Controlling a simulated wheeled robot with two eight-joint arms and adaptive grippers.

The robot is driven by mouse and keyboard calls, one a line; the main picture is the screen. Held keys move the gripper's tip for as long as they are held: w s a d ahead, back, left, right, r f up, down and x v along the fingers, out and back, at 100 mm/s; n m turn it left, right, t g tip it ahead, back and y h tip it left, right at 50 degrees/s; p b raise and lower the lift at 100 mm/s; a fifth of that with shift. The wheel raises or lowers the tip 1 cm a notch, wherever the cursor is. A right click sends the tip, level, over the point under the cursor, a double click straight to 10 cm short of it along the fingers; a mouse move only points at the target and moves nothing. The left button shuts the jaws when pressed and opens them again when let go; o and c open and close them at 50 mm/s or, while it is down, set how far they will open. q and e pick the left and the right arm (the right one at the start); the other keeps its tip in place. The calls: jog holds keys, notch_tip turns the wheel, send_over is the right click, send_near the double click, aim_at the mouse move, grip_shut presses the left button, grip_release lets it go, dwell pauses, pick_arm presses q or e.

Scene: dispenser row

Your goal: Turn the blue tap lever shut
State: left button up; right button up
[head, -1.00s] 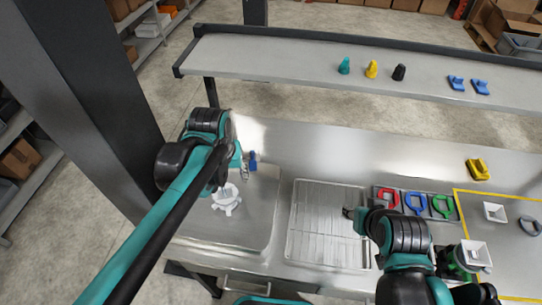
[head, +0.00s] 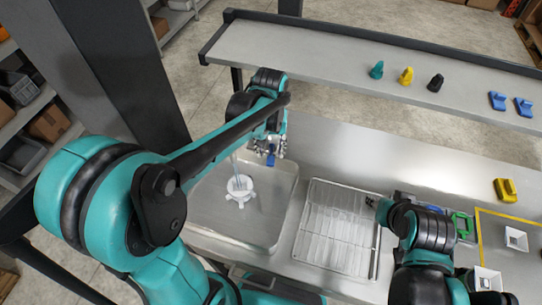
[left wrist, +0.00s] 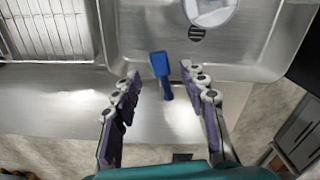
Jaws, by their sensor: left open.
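The blue tap lever (head: 270,159) shows just below my left gripper (head: 266,147), at the back edge of the sink. In the left wrist view the blue lever (left wrist: 161,72) lies ahead of and between the spread fingers of my left gripper (left wrist: 165,98), with gaps on both sides. That gripper is open and empty. A thin bluish streak, like water, comes down to a white piece (head: 240,190) in the sink. My arm hides most of the tap. My right gripper (head: 371,202) is over the drying rack, too small to judge.
The sink basin (head: 210,205) is at left, with a wire drying rack (head: 335,235) beside it. Teal, yellow and black pieces and blue clips (head: 497,101) stand on the raised shelf (head: 310,52). A yellow block (head: 506,190) lies at right.

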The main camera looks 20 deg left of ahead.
aim_at(271, 160)
pick_arm(q)
jog(key=f, duration=0.3)
jog(key=shift+w+f+b, duration=0.2)
jog(key=shift+f+b, duration=0.15)
jog(key=shift+s+f, duration=0.1)
jog(key=shift+f, duration=0.1)
grip_shut()
